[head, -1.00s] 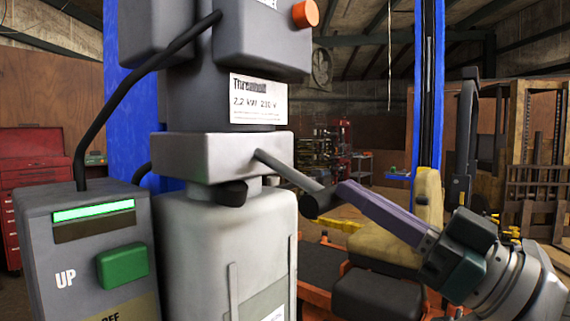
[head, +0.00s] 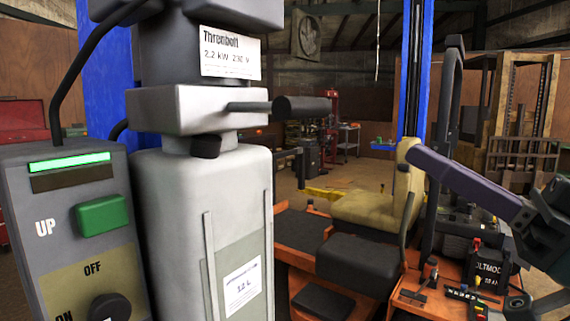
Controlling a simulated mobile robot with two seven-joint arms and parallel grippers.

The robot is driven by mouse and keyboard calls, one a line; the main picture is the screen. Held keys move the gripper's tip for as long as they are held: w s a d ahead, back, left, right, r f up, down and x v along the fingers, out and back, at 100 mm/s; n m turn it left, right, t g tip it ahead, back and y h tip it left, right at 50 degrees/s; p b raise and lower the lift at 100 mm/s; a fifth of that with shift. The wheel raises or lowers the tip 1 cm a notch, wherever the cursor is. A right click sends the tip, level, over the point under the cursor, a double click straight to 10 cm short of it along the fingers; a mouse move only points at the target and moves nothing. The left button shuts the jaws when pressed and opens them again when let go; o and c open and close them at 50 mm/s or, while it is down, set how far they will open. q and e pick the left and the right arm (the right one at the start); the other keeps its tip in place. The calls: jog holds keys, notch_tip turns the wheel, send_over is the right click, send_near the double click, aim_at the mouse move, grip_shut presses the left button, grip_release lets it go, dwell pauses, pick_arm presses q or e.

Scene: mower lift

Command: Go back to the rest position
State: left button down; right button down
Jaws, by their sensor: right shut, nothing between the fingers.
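My right gripper (head: 420,158) comes in from the right with its purple fingers together, empty. It is clear of the lift's lever (head: 302,108), with a gap between its tips and the lever's dark grip. The lever sticks out level to the right from the grey valve block (head: 198,110). The block sits on the pale tank (head: 175,185) of the lift unit. My left gripper is not in view.
The control box (head: 20,185) at left has a lit green strip, a green UP button (head: 101,215) and a black knob (head: 110,306). The orange mower (head: 440,290) with its tan seat (head: 372,208) stands below and behind my right gripper. A blue post (head: 412,75) rises behind.

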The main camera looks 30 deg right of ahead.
dwell(0.7)
notch_tip(320, 180, down, 16)
jog(key=w+a+m+g+h, duration=0.2)
jog(key=m+g+h, duration=0.3)
jog(key=g+h, duration=0.35)
jog(key=s+a+f+n+g, duration=0.1)
jog(key=s+a+f+g, duration=0.3)
jog(key=s, duration=0.2)
jog(key=s+a+f+n+g, duration=0.1)
jog(key=s+a+f+g, duration=0.25)
jog(key=s, duration=0.25)
notch_tip(320, 180, up, 27)
jog(key=s+g+p, duration=0.1)
jog(key=p, duration=2.6)
jog(key=shift+s+a, duration=0.2)
jog(key=shift+a, duration=0.2)
